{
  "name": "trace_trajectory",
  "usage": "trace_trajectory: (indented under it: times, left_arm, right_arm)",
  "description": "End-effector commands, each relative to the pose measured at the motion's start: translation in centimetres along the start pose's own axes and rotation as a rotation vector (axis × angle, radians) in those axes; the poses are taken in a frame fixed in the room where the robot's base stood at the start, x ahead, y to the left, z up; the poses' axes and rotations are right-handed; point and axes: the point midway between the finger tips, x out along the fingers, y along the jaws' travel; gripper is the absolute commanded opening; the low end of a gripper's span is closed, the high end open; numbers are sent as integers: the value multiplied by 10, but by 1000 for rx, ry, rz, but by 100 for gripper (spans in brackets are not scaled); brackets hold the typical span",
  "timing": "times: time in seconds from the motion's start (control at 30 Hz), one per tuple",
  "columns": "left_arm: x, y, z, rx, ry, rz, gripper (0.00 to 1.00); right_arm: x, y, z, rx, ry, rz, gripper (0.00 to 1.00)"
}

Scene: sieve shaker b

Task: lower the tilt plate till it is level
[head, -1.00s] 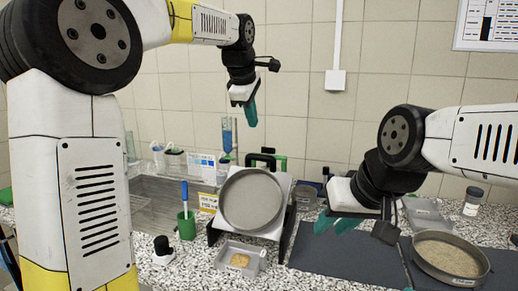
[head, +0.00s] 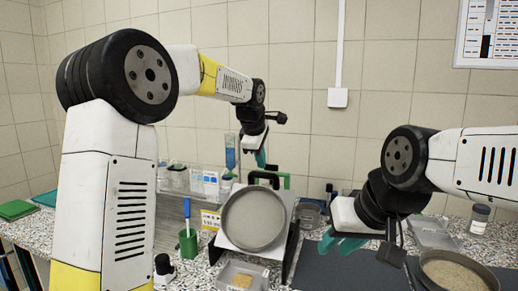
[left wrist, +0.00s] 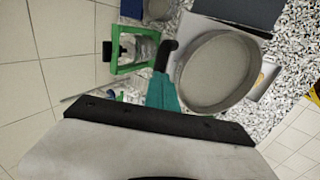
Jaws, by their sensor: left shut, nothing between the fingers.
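The tilt plate (head: 226,241) is a white plate that leans back steeply, with a round grey sieve pan (head: 253,220) on its face. A black handle (head: 264,177) stands at its upper edge. My left gripper (head: 260,159) is shut and empty, just above and behind the handle in the head view. In the left wrist view its teal fingers (left wrist: 162,92) overlap the handle's near end (left wrist: 167,54), beside the pan (left wrist: 217,74); I cannot tell whether they touch. My right gripper (head: 342,244) hangs to the right of the plate, its teal fingers apart and empty.
A green frame (left wrist: 133,50) stands close behind the plate. A green cup (head: 188,245) with a blue-capped pen is to the left. A clear tray (head: 240,276) lies in front. A sand-filled sieve (head: 455,274) is at the right, by a dark mat (head: 350,270).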

Motion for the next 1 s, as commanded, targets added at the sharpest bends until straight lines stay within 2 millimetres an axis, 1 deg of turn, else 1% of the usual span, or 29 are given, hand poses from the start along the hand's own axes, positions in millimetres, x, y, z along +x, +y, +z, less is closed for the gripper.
trace_trajectory:
  times: [0.03, 0.1, 0.2, 0.3, 0.77, 1.0]
  left_arm:
    - [10, -1, 0, 0, 0, -3, 0]
    - [19, 0, 0, 1, 0, -2, 0]
    - [30, 0, 0, 1, 0, -2, 0]
    - [35, 0, 0, 0, 0, 0, 0]
    - [37, 0, 0, 0, 0, -2, 0]
    - [44, 2, 0, 1, 0, -36, 0]
  right_arm:
    - [0, 0, 0, 0, 0, 0, 30]
    - [0, 0, 0, 0, 0, 0, 30]
    - [0, 0, 0, 0, 0, 0, 30]
    - [0, 0, 0, 0, 0, 0, 30]
    - [0, 0, 0, 0, 0, 0, 30]
    - [0, 0, 0, 0, 0, 0, 30]
